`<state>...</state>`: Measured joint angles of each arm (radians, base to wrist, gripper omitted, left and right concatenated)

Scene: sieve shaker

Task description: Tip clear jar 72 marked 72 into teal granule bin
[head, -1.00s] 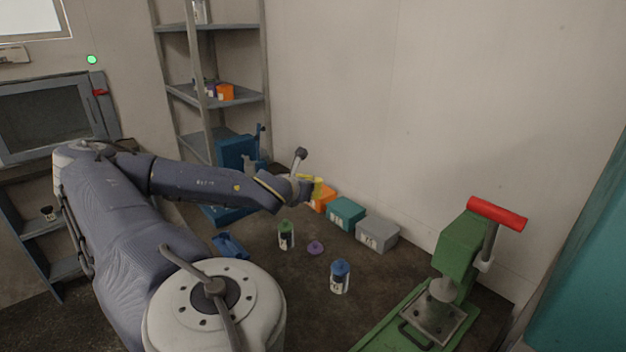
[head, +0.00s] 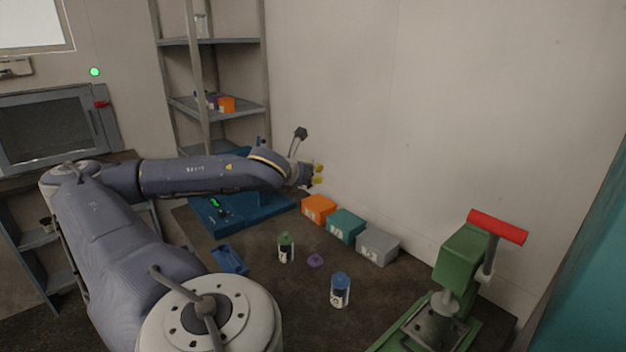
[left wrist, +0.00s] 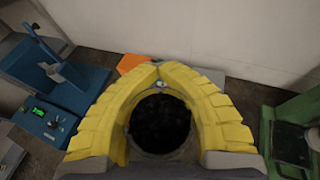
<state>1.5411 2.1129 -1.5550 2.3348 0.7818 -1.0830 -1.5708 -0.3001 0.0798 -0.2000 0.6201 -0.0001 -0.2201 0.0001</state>
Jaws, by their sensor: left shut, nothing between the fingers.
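The teal granule bin (head: 346,226) stands on the table by the wall, between an orange bin (head: 319,209) and a grey bin (head: 377,246). My left gripper (head: 318,174) is raised above the orange bin, left of the teal bin. Its yellow fingers meet at the tips in the left wrist view (left wrist: 158,64). A dark round shape with a grey rim shows between the finger bases; I cannot tell what it is. A green-lidded jar (head: 286,248) and a blue-lidded jar (head: 340,290) stand upright; their marks are too small to read. I cannot pick out jar 72.
A loose purple lid (head: 315,260) lies between the two jars. A blue machine (head: 250,208) stands at the back left, with a small blue holder (head: 230,260) in front. A green press with a red handle (head: 497,226) stands at the right. A shelf rises behind.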

